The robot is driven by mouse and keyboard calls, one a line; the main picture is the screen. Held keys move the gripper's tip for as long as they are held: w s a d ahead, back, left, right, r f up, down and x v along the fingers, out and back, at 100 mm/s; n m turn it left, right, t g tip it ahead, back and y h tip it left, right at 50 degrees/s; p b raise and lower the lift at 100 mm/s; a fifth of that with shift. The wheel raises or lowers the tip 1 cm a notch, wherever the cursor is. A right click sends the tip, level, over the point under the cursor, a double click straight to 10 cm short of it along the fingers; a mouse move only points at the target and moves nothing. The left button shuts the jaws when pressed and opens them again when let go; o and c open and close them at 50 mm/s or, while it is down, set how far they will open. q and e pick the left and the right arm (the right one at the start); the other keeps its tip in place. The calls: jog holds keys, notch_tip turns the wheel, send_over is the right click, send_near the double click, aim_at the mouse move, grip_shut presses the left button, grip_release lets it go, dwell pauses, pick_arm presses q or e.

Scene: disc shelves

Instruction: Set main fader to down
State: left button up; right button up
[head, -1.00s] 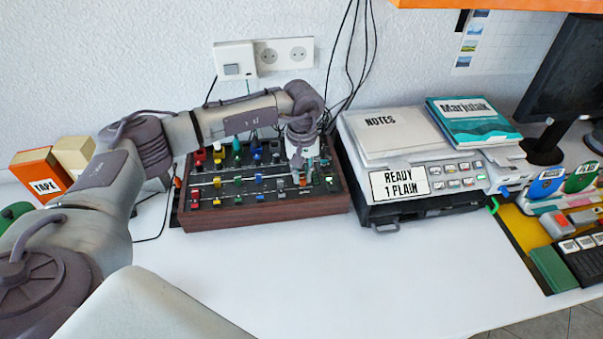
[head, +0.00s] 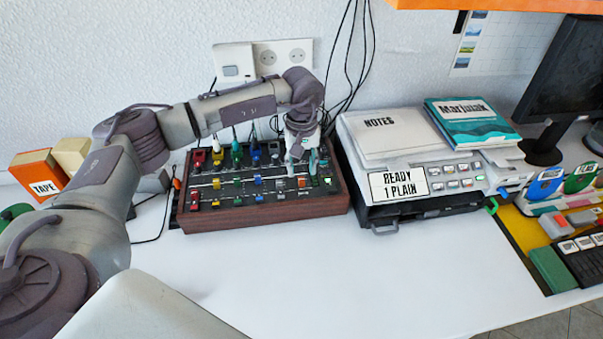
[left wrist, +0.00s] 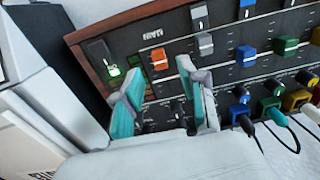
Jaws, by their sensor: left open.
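The main fader has an orange cap (head: 302,182) at the right end of the mixer (head: 262,214). In the left wrist view the orange cap (left wrist: 159,59) appears between the tips of my gripper, close to the upside-down MAIN label (left wrist: 152,35). My left gripper (head: 305,164) points down over the mixer's right part, behind the cap in the head view. Its teal-padded fingers (left wrist: 158,75) are apart, with nothing visibly held. I cannot tell whether they touch the panel. My right gripper is not in view.
A lit green button (left wrist: 114,72) is beside the fader. Grey, blue and green fader caps and plugged cables crowd the panel. A printer-like machine (head: 385,213) stands close on the right. The white desk (head: 300,275) in front is clear.

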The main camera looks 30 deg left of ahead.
aim_at(302, 178)
pick_arm(q)
notch_tip(302, 178, up, 9)
jog(key=shift+f, duration=0.1)
